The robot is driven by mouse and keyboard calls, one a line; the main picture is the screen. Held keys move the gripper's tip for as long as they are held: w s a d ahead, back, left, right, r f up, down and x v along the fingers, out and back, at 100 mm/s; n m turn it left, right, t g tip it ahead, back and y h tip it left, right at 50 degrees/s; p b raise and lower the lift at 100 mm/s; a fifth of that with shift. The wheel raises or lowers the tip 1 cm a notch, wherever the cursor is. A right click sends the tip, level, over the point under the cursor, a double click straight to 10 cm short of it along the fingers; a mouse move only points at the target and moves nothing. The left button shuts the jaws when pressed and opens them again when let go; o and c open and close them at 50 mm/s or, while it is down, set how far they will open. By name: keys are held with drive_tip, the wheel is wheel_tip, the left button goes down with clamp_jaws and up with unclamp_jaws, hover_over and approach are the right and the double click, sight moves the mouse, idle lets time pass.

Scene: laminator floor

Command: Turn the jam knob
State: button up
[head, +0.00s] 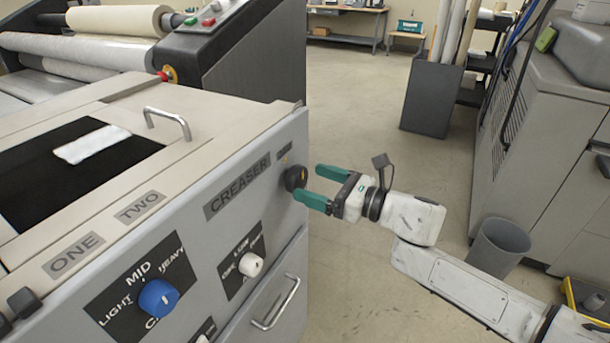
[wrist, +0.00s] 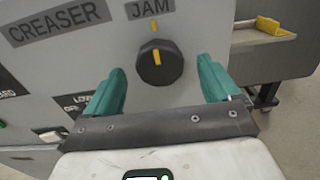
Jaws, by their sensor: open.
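The jam knob (wrist: 160,62) is black and round with a yellow pointer line, on the grey front panel of the creaser under a label reading JAM (wrist: 150,8). Its pointer is near upright, close to a yellow mark above it. In the head view the knob (head: 295,178) is at the panel's right end. My gripper (head: 312,186) is open, with green fingers pointing at the panel. In the wrist view the fingers (wrist: 160,82) stand left and right of the knob, with gaps on both sides. I cannot tell whether the fingertips reach past the knob's face.
A blue knob (head: 158,297) and a white knob (head: 250,264) sit lower left on the same panel. A drawer handle (head: 276,303) is below. A grey bin (head: 498,247) and a grey machine (head: 540,140) stand to the right. The floor behind my gripper is open.

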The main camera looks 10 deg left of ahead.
sight(303, 179)
drive_tip(key=shift+x, duration=1.6)
drive_tip(key=c, duration=1)
